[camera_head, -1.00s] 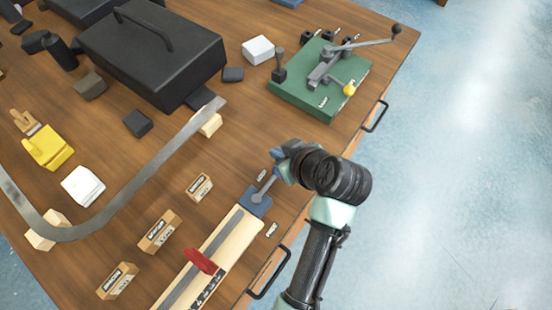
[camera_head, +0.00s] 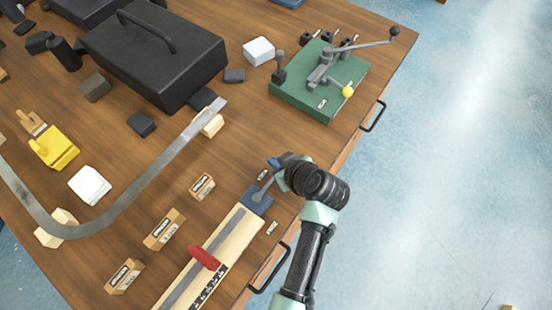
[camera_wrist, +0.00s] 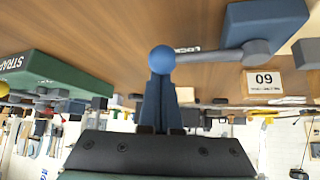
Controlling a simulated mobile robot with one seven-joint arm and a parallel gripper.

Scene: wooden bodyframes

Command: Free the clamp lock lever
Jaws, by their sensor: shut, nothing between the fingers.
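The clamp is a blue block (camera_head: 255,202) at the upper end of the pale wooden rail, with a grey lever (camera_head: 266,184) pivoted on it. In the wrist view the lever (camera_wrist: 218,56) runs left from a grey hub on the blue block (camera_wrist: 262,22) to a blue ball knob (camera_wrist: 162,59). My gripper (camera_wrist: 160,78) is shut, its narrow blue fingers close together and their tips right at the ball. Whether they touch it I cannot tell. In the head view my gripper (camera_head: 274,162) is at the lever's far end, and my wrist partly covers the area.
A red piece (camera_head: 204,258) sits on the wooden rail (camera_head: 226,237). A green plate with a lever tool (camera_head: 300,98) stands at the upper right. A curved metal strip (camera_head: 135,195) and several labelled wooden blocks lie left. A drawer handle (camera_head: 270,270) projects from the table edge.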

